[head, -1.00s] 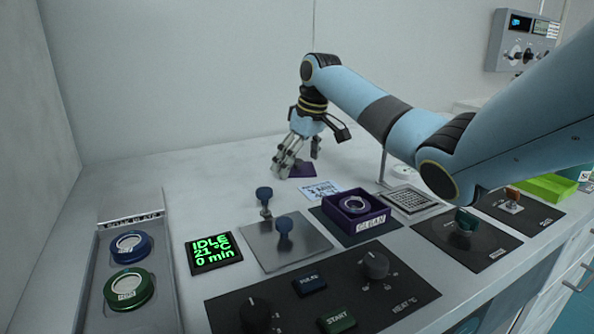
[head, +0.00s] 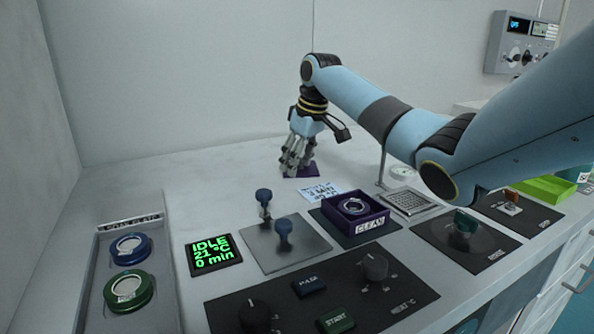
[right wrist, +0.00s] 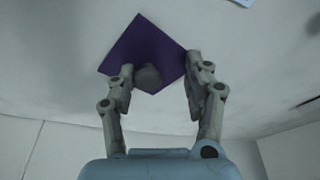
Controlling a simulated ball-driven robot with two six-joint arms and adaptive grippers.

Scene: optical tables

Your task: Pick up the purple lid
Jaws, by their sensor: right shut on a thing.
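The purple lid (head: 311,172) lies at the back of the table, partly hidden by my right gripper (head: 297,166) in the head view. In the right wrist view the lid (right wrist: 142,45) is a flat purple square with a rounded grey knob (right wrist: 148,77). Whether the lid is clear of the table cannot be told. My left gripper is not in view.
An open purple box (head: 363,224) marked CLEAN stands in front of the lid, with a ring inside. A white label (head: 320,192) lies between them. A steel plate (head: 270,252) with blue knobs is at front left. The table left of the lid is clear.

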